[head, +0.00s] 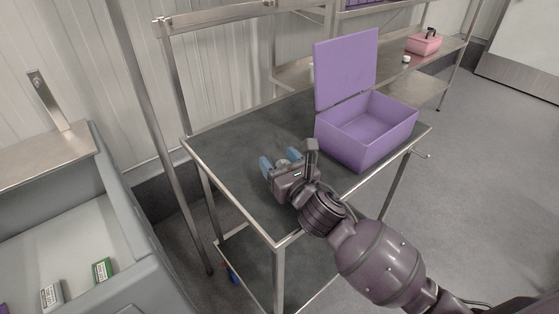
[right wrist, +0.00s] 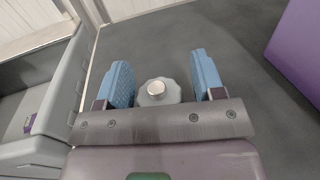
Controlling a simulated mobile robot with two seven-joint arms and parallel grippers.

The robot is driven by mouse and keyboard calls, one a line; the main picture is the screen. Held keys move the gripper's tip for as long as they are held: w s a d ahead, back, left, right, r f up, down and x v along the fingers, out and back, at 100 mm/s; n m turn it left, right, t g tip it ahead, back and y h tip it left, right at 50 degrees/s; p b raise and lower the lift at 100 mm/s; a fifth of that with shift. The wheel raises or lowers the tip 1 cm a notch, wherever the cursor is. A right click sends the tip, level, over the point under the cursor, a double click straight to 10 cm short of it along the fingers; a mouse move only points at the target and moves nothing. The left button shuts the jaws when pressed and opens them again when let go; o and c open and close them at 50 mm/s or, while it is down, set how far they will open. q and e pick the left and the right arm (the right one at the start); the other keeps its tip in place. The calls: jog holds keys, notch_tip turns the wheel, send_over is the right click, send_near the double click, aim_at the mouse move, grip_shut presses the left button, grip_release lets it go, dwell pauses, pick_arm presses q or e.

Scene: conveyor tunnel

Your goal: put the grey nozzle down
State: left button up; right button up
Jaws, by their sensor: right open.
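The grey nozzle (head: 283,163) is on the dark top of the metal table (head: 232,150), near its middle. In the right wrist view the nozzle (right wrist: 158,93) shows as a grey ridged round body with a pale, shiny tip. My right gripper (head: 281,160) is open, with its blue fingers on either side of the nozzle. In the right wrist view the right gripper (right wrist: 161,75) has a visible gap between each finger and the nozzle. The gripper body hides the near side of the nozzle. My left gripper is not in view.
An open purple box (head: 366,148) with a raised lid stands on the table, right of my gripper. A grey bin (head: 128,225) holding small packs is at the left. A shelf behind carries a pink container (head: 423,45). The table's left part is clear.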

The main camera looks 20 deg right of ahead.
jog(key=shift+r, duration=0.15)
jog(key=shift+s, duration=0.2)
jog(key=s, duration=0.3)
jog(key=s+d, duration=0.1)
jog(key=s, duration=0.3)
jog(key=s+p, duration=0.1)
jog(key=s, duration=0.3)
jog(key=shift+s+d, duration=0.25)
jog(key=shift+d, duration=0.15)
